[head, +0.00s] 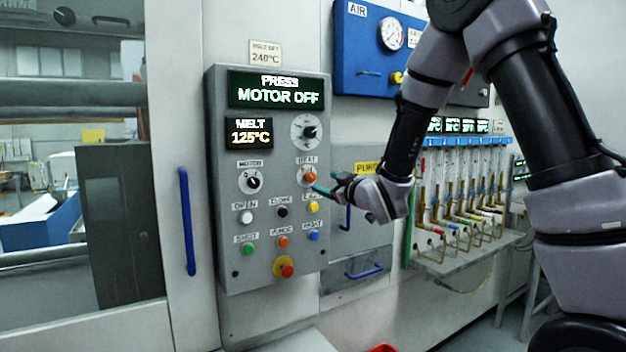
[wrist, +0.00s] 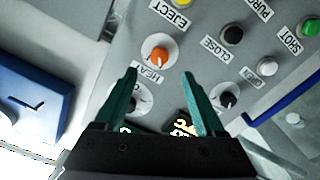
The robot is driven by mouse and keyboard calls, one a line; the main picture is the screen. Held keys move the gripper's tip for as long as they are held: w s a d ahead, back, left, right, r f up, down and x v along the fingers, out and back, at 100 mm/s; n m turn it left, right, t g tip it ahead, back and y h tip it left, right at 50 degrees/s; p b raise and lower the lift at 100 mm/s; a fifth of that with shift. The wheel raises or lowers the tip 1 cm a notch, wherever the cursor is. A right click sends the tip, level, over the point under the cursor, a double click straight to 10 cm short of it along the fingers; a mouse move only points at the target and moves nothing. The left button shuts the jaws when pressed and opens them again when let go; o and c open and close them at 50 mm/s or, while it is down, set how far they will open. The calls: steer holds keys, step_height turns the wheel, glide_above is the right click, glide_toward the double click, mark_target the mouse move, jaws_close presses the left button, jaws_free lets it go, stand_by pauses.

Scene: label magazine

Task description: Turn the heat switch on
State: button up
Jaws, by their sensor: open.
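The heat switch is an orange-red knob on a white round plate, under the HEAT label on the grey control panel (head: 228,200). In the head view the heat switch (head: 309,177) is just left of my gripper (head: 324,184). In the wrist view the heat switch (wrist: 159,54) lies just beyond the space between my teal fingertips (wrist: 160,72). My gripper is open, with nothing between its fingers. The fingers look apart from the knob. I cannot tell the gap or the knob's set position clearly.
The motor switch (head: 253,181) is left of the heat switch, and a dial (head: 309,132) is above it. Several push buttons and a red emergency button (head: 287,270) are below. The display (head: 277,90) reads PRESS MOTOR OFF. A blue AIR box (head: 362,55) hangs at upper right.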

mark_target(312, 178)
steer(key=x, duration=0.8)
steer(key=shift+w, duration=0.15)
jaws_close()
